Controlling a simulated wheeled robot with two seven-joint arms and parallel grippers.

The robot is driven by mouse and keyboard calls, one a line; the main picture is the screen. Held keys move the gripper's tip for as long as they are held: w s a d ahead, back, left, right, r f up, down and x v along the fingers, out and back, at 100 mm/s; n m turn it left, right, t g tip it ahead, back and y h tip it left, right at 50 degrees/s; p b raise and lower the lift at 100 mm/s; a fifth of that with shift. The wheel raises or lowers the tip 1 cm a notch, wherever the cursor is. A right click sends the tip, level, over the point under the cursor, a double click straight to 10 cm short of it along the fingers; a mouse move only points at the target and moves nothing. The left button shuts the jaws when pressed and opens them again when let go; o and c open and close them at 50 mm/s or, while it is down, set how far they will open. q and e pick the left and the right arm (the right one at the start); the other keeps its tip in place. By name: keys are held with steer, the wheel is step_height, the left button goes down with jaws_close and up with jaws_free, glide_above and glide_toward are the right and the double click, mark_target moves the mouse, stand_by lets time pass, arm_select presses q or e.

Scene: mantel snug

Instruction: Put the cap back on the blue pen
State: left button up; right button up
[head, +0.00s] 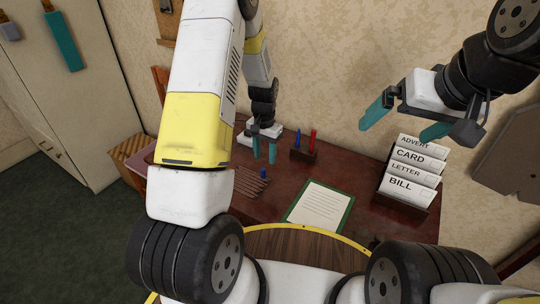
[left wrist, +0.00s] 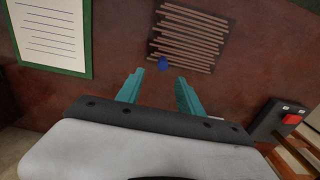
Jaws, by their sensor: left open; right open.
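A small blue piece (head: 263,172), which looks like the pen cap, stands on a slatted mat (head: 248,184) on the desk. In the left wrist view the blue cap (left wrist: 163,64) shows just beyond the gap between my left fingertips. My right gripper (head: 405,128) is open and empty, raised above the letter rack.
A letter rack (head: 404,199) with labelled cards stands at the right of the desk. A green-backed sheet (head: 320,206) lies in front of the pen holder. A grey box with a red switch (left wrist: 292,119) shows at the right of the left wrist view.

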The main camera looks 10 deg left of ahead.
mark_target(263, 170)
arm_select(q)
steer(key=shift+f, duration=1.3)
steer(key=shift+s+a+f, duration=0.1)
steer(key=shift+a+f, duration=0.05)
steer(key=shift+f, duration=1.15)
steer(key=shift+a+f, duration=0.15)
steer(key=shift+f, duration=1.15)
steer(key=shift+c, duration=0.2)
jaws_close()
